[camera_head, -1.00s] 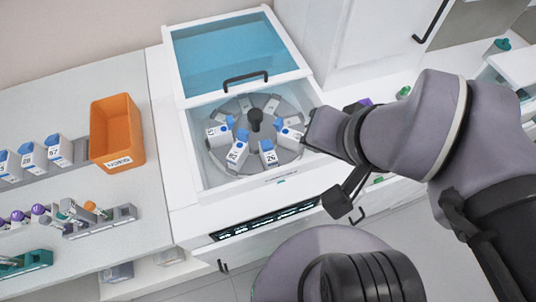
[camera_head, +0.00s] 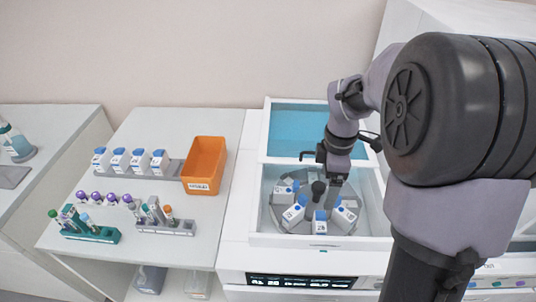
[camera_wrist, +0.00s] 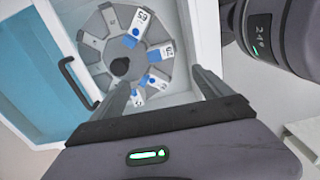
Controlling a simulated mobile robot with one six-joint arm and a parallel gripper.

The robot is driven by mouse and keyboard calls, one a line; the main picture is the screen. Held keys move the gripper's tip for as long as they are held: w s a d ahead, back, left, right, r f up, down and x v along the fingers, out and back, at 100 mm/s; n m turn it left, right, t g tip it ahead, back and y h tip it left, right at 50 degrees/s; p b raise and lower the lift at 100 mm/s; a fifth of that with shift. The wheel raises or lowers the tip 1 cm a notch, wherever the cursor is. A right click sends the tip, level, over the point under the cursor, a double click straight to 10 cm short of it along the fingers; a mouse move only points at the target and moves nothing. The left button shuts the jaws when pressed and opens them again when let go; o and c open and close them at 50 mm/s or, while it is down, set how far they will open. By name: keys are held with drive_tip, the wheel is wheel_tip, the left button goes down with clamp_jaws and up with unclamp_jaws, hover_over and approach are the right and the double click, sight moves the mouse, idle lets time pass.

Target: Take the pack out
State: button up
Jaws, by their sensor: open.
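The analyser's round grey carousel (camera_wrist: 92,47) lies in an open white well, with several white packs with blue caps around its dark central knob. In the head view, packs stand at the carousel's front left (camera_head: 293,213), front (camera_head: 320,222) and front right (camera_head: 344,215). The wrist view shows packs at the top (camera_wrist: 143,22) and right (camera_wrist: 160,51), with others between my fingers. My gripper (camera_wrist: 160,90) is open and empty, pointing down over the carousel's right side in the head view (camera_head: 334,187). Its fingertips partly hide that side.
The blue-windowed lid (camera_head: 300,130) with a black handle is open behind the well. White well walls surround the carousel. An orange bin (camera_head: 204,160) stands on the left bench, beside a rack of several packs (camera_head: 120,160) and tube racks (camera_head: 165,225).

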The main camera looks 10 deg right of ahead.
sight(322, 217)
drive_tip(key=shift+n, duration=0.3)
wheel_tip(322, 217, down, 13)
drive_tip(key=b, duration=0.5)
drive_tip(key=shift+d+r+b, duration=0.15)
drive_tip(key=shift+r+b, duration=0.05)
drive_tip(key=shift+b, duration=0.2)
wheel_tip(322, 217, down, 6)
drive_tip(key=b, duration=0.3)
drive_tip(key=shift+s+d+r, duration=0.1)
drive_tip(key=shift+s+r, duration=0.05)
drive_tip(key=shift+r, duration=0.2)
drive_tip(key=c, duration=1.7)
